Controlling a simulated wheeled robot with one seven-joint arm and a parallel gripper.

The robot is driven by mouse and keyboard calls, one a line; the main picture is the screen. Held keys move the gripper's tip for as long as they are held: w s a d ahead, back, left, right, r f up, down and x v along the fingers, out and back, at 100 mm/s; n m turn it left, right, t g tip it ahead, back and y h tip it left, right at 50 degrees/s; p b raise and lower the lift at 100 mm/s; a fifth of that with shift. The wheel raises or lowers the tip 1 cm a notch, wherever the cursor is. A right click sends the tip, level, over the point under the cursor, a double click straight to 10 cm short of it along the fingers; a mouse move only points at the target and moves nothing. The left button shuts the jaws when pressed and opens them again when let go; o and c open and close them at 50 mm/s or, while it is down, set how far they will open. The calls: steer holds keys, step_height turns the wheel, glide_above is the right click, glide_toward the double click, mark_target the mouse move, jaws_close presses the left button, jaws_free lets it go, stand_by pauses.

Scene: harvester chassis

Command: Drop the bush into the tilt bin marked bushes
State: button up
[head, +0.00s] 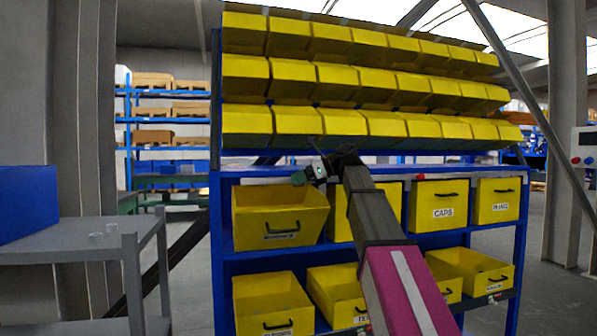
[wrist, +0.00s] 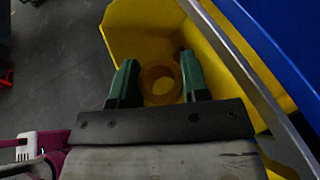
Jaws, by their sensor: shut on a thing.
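The bush is a brownish-orange ring (wrist: 160,84) between the two green fingers of my gripper (wrist: 159,80), which is shut on it. Below the fingers in the wrist view is the inside of a yellow bin (wrist: 128,32). In the head view my gripper (head: 308,174) is above the upper-left tilt bin (head: 265,205), which is tipped out from the rack. That bin's label (head: 282,235) is too small to read surely. The bush cannot be made out in the head view.
A blue rack (head: 216,190) holds the bins, with rows of yellow bins (head: 290,80) above. Other bins include one marked CAPS (head: 438,200); several lower bins (head: 272,303) are tipped out. A metal rail (wrist: 235,65) runs beside the fingers. A grey table (head: 75,252) stands left.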

steer(key=shift+f, duration=0.5)
steer(key=o, duration=1)
steer(key=v, duration=1.1)
